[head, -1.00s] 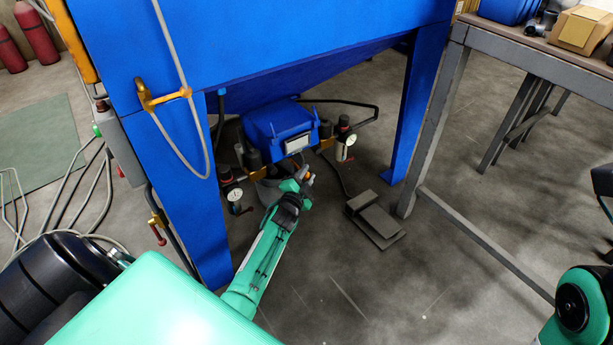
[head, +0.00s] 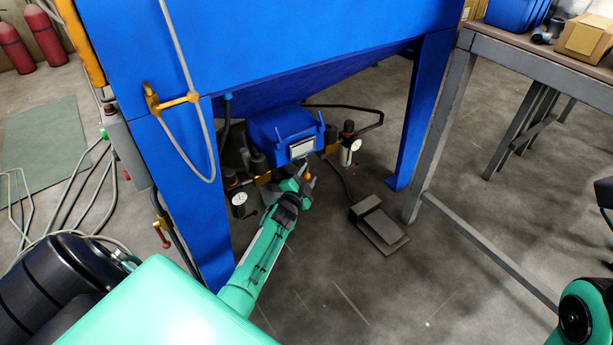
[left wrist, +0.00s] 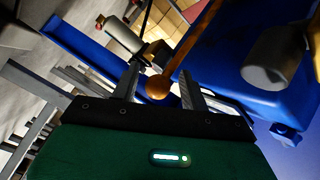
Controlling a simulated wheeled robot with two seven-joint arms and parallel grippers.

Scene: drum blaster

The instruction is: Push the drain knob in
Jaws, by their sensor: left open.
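The drain knob looks like a small orange-brown ball (left wrist: 158,87) on a rod in the left wrist view. It also shows as a small orange dot (head: 309,177) in the head view, below the blue box under the machine. My left gripper (head: 304,172) is at the knob, with its arm reaching in from below. In the left wrist view the two fingers of my left gripper (left wrist: 160,72) are spread, one on each side of the ball. Gaps show beside the ball, so it does not look gripped. Whether anything touches it, I cannot tell. My right gripper is out of view.
The blue box (head: 282,128) hangs under the blue hopper, with pressure gauges (head: 239,199) beside it. A blue leg (head: 424,110) stands to the right. A foot pedal (head: 378,225) lies on the floor. A grey-legged workbench (head: 440,120) is at right. Open floor lies in front.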

